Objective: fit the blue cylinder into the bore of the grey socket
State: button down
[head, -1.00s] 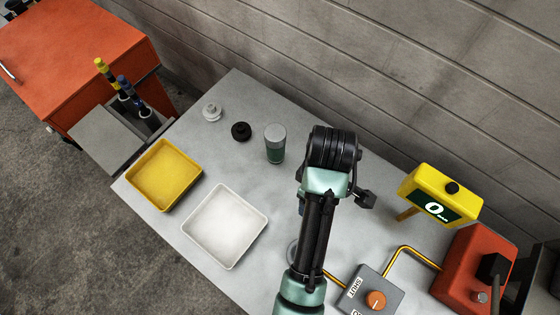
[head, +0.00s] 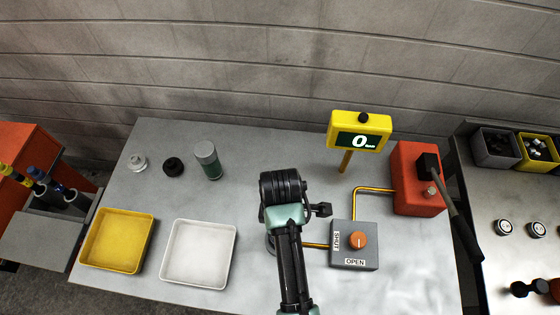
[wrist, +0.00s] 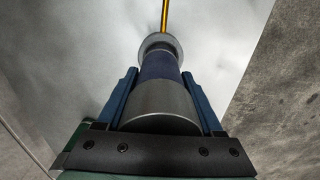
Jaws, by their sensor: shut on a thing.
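My gripper (wrist: 159,74) has its two blue fingers against the sides of the blue cylinder (wrist: 158,66), which shows a blue band and a bare grey metal end nearest the wrist. Beyond the cylinder's far end is the round pale rim of the grey socket (wrist: 174,41), with a yellow pipe leading away from it. The far end overlaps the rim in this view; I cannot tell whether it is inside the bore or above it. In the head view my arm hides the gripper, the cylinder and most of the socket.
A grey valve box (head: 368,258) with an orange knob stands right of my arm, with a yellow gauge (head: 360,124) reading 0 and a red box (head: 411,185) behind. A yellow tray (head: 151,244), white tray (head: 233,258) and grey-green canister (head: 207,160) are to the left.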

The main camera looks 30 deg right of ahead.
jog(key=shift+f, duration=2.05)
jog(key=shift+f, duration=0.15)
jog(key=shift+c, duration=0.2)
grip_release()
jog(key=shift+s, duration=0.1)
notch_tip(320, 180, up, 12)
jog(key=shift+r+p, duration=0.15)
jog(key=shift+p, duration=0.15)
